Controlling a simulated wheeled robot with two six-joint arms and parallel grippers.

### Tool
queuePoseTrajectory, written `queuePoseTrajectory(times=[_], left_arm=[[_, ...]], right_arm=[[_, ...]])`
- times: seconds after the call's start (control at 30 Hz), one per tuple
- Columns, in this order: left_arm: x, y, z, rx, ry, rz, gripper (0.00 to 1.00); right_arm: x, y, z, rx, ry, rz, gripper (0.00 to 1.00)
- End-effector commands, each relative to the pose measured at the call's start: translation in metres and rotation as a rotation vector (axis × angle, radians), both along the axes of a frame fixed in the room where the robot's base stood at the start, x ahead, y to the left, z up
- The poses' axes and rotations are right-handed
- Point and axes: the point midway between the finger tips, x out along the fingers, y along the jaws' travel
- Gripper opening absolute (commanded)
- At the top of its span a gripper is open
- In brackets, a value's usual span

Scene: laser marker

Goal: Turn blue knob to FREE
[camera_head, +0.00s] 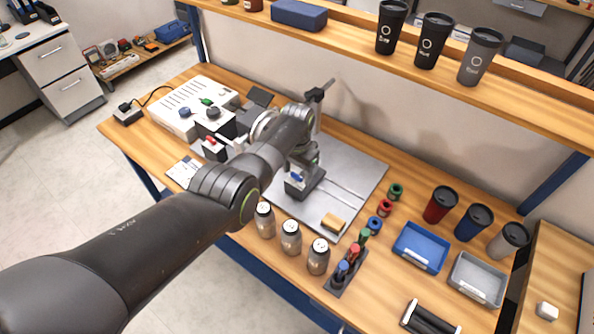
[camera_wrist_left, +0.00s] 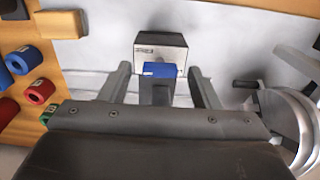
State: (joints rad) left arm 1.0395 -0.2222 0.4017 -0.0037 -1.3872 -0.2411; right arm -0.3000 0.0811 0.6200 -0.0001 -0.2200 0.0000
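The blue knob (camera_head: 297,178) sits on a small grey block (camera_head: 298,190) on the grey plate, below my left wrist in the head view. In the left wrist view, the blue knob (camera_wrist_left: 160,69) and its labelled block (camera_wrist_left: 160,49) lie ahead. My left gripper (camera_wrist_left: 160,85) is open, with one finger on each side of the knob and a clear gap on both sides. The knob's markings are too small to read.
A white control box (camera_head: 190,105) with other knobs stands at the back left. Several cans (camera_head: 290,237) stand in front of the plate (camera_head: 350,180). A wooden block (camera_head: 333,222) lies on the plate's front corner. A blue tray (camera_head: 420,247) and a grey tray (camera_head: 477,279) are right.

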Motion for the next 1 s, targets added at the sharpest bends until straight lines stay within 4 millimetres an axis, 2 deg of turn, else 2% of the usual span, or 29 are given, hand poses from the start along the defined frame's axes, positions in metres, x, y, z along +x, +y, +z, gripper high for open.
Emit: queuePoseTrajectory(times=[0.23,0.37,0.57,0.73,1.0], left_arm=[[-0.001,0.0,0.0,0.0,0.002,0.001,0.56],[-0.001,0.0,0.006,-0.001,0.002,0.001,0.56],[-0.001,0.0,0.034,-0.001,0.001,0.001,0.56],[-0.001,0.0,0.06,-0.001,0.0,0.001,0.56],[0.0,0.0,0.112,-0.001,-0.003,0.0,0.56]], right_arm=[[0.0,0.0,0.0,0.0,0.0,0.0,0.36],[0.0,0.0,0.004,0.0,0.0,0.0,0.36],[0.0,0.0,0.017,0.0,0.0,0.0,0.36],[0.0,0.001,0.018,0.001,0.0,0.0,0.36],[0.0,0.001,0.011,0.001,0.0,-0.001,0.36]])
